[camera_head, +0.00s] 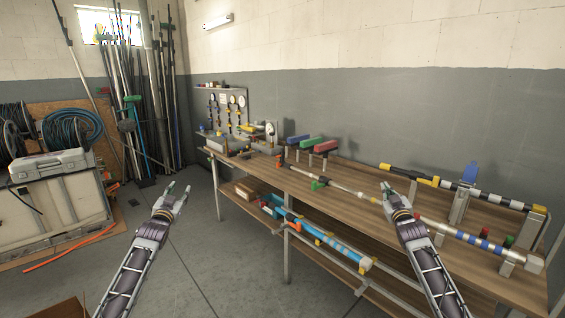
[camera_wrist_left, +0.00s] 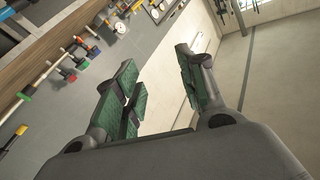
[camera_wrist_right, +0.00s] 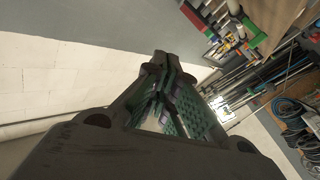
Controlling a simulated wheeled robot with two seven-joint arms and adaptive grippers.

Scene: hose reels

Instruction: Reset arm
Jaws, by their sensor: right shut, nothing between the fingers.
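My left gripper (camera_head: 179,188) is raised in front of the floor gap between the white case stack and the workbench (camera_head: 330,207). In the left wrist view its green-padded fingers (camera_wrist_left: 162,80) stand apart with nothing between them. My right gripper (camera_head: 385,192) appears in front of the workbench top in the head view. In the right wrist view its fingers (camera_wrist_right: 160,62) meet at the tips and hold nothing. Both forearms come up from the bottom of the head view. Neither gripper visibly touches anything.
The bench holds pipe assemblies (camera_head: 475,238), valves with green and red handles (camera_head: 312,142) and a gauge board (camera_head: 222,105). Hose coils (camera_head: 72,130) and a grey case (camera_head: 48,165) stand left. Floor (camera_head: 215,260) between is clear.

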